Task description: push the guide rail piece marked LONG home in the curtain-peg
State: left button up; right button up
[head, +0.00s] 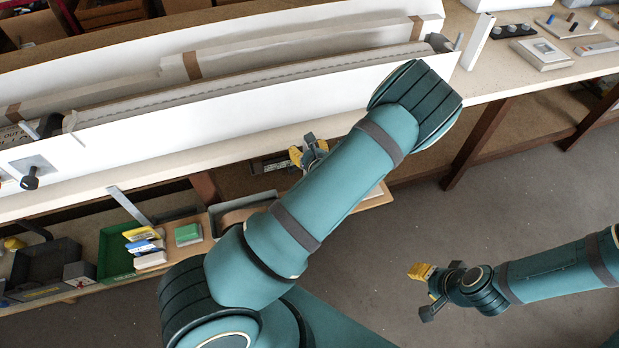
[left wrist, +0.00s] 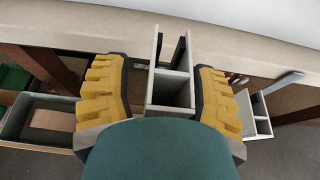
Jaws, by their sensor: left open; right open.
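My left gripper (head: 308,152) is open beside the front edge of the bench, partly hidden by my own arm in the head view. In the left wrist view its yellow-padded fingers (left wrist: 160,95) stand apart with a pale grey, divided channel-like piece (left wrist: 170,90) between them. Dark upright strips show at its top. I cannot tell if the fingers touch it. A similar grey piece (left wrist: 258,115) lies to the right. No LONG mark is readable, and I cannot pick out the curtain-peg. My right gripper (head: 432,290) is open and empty over the floor.
A long white casing (head: 220,125) with beige profiles fills the bench (head: 500,70). A black knob (head: 30,182) projects at its left end. Below are a green tray (head: 115,255) and a dark bin (head: 45,265). Small parts (head: 540,52) lie at the right. The floor (head: 400,240) is clear.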

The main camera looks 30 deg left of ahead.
pick_arm(q)
grip_shut()
dwell(0.4)
